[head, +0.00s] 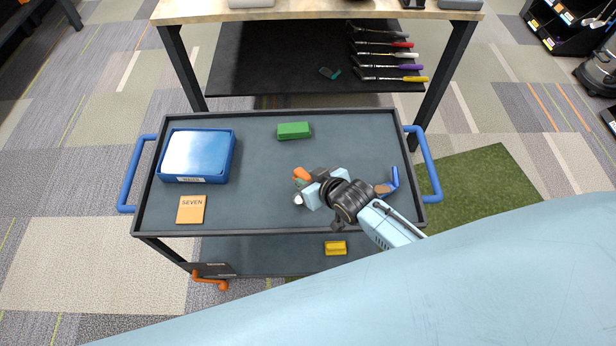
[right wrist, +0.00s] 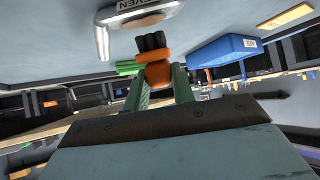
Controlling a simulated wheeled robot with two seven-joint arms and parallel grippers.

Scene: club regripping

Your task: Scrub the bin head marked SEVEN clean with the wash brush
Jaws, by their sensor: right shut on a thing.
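My right gripper (head: 310,190) is over the right half of the cart tray, shut on an orange brush (head: 301,174). In the right wrist view, my teal fingers grip the orange body (right wrist: 157,70), and its dark bristles (right wrist: 150,42) point away from the palm. A silvery head (right wrist: 102,38) with a label reading part of SEVEN (right wrist: 135,7) lies just beyond the bristles. A bit of silver (head: 298,200) shows beside the gripper in the head view; the rest is hidden. I cannot tell whether bristles and head touch. My left gripper is out of view.
On the dark tray (head: 255,205) stand a blue bin (head: 197,155), an orange SEVEN card (head: 191,209) and a green block (head: 294,130). A blue upright piece (head: 394,179) is right of my gripper. A yellow block (head: 335,248) lies on the lower shelf. The tray's middle is clear.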

